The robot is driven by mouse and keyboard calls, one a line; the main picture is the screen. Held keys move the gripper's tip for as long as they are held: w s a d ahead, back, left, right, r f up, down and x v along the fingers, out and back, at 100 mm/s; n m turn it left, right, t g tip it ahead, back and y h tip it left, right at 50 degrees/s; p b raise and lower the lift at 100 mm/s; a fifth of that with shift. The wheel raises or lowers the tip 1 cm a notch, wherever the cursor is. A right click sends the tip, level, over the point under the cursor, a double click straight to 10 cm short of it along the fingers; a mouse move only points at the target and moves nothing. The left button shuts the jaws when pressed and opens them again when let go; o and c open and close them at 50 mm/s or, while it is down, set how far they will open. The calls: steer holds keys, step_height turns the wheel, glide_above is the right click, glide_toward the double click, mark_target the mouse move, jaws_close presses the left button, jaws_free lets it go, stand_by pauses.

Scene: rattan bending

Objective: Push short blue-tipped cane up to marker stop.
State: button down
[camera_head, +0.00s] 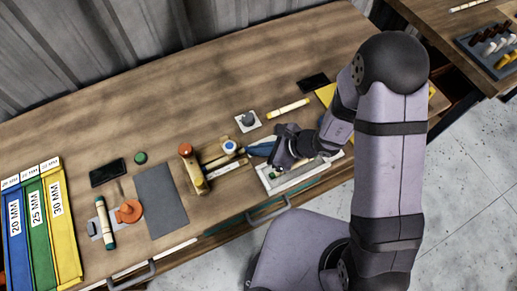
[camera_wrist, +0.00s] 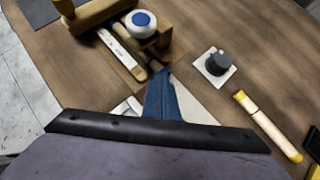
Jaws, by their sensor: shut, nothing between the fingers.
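My gripper (camera_head: 258,147) is shut and empty, low over the table at the right side of the wooden jig (camera_head: 197,172). Its blue fingers (camera_wrist: 160,94) point at the jig in the wrist view. A white round knob with a blue top (camera_head: 229,146) sits on the jig; it also shows in the wrist view (camera_wrist: 142,23). A pale strip with dark marks (camera_wrist: 118,44) lies beside a thin rod in the jig, near my fingertips. I cannot tell which part is the marker stop.
A yellow-ended cane (camera_head: 288,109) and a grey knob on a white plate (camera_head: 247,120) lie behind my gripper. A pale tray (camera_head: 273,186) is under my wrist. A grey mat (camera_head: 160,201) and coloured bins (camera_head: 67,235) are left. The table's back is clear.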

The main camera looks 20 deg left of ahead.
steer(key=p+v, duration=0.4)
steer(key=v, duration=0.4)
steer(key=shift+w+a, duration=0.1)
steer(key=shift+p+v, duration=0.45)
steer(key=shift+v, duration=0.4)
steer(key=shift+f, duration=0.1)
steer(key=s+d+n+g+h, duration=0.6)
steer(key=s+d+n, duration=0.4)
steer(key=s+n, duration=0.4)
steer(key=w+d+r+n+t+h+b, duration=0.2)
steer(key=w+d+r+n+t+h, duration=0.1)
steer(key=w+d+r, duration=0.5)
steer(key=w+d+n+t, duration=0.1)
steer(key=d+t, duration=0.1)
steer(key=d, duration=0.1)
steer(key=shift+d+r+n+t+b, duration=0.15)
steer(key=shift+d+n+t+b, duration=0.15)
steer(key=shift+d+b, duration=0.1)
